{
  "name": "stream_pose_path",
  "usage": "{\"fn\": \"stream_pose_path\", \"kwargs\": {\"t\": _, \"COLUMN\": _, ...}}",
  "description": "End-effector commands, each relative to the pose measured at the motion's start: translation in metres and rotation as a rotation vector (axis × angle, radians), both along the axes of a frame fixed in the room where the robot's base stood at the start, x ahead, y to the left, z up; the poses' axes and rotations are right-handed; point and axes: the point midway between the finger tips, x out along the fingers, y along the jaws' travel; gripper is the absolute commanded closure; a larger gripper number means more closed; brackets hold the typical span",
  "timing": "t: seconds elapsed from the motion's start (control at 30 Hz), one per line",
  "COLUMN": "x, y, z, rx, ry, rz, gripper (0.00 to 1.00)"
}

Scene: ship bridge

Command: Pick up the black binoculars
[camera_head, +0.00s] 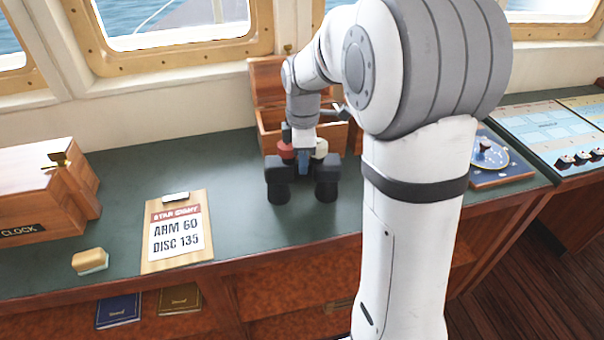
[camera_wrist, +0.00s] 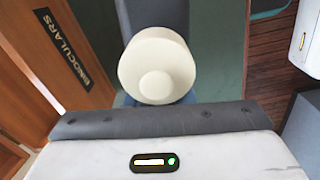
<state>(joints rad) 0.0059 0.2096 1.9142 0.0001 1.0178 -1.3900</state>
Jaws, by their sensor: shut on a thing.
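The black binoculars (camera_head: 327,181) are upright with their two barrels down, over the green desk top near the middle of the head view. My gripper (camera_head: 303,163) is above them, pointing down, and is shut on their middle between the barrels. Whether the barrels touch the desk or hang just above it, I cannot tell. In the wrist view a round cream part fills the centre and hides the jaws and most of the binoculars.
An open wooden box (camera_head: 268,128) stands just behind; its BINOCULARS label (camera_wrist: 68,48) shows in the wrist view. A clipboard (camera_head: 177,233), a sponge-like block (camera_head: 90,261) and a wooden clock box (camera_head: 40,195) are left. A blue dial board (camera_head: 490,158) is right. Desk between clipboard and binoculars is clear.

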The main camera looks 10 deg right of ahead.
Motion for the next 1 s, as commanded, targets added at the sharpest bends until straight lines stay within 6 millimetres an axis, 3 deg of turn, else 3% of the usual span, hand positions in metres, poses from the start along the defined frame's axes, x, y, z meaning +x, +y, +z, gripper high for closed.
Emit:
{"fn": "stream_pose_path", "kwargs": {"t": 0.33, "x": 0.001, "y": 0.0, "z": 0.005, "rx": 0.0, "ry": -0.004, "rz": 0.001, "gripper": 1.0}}
{"fn": "stream_pose_path", "kwargs": {"t": 0.53, "x": 0.002, "y": 0.0, "z": 0.022, "rx": 0.0, "ry": -0.007, "rz": 0.001, "gripper": 1.0}}
{"fn": "stream_pose_path", "kwargs": {"t": 0.77, "x": 0.001, "y": 0.001, "z": 0.066, "rx": -0.001, "ry": -0.008, "rz": 0.001, "gripper": 1.0}}
{"fn": "stream_pose_path", "kwargs": {"t": 1.0, "x": 0.001, "y": 0.001, "z": 0.125, "rx": -0.001, "ry": -0.008, "rz": 0.002, "gripper": 1.0}}
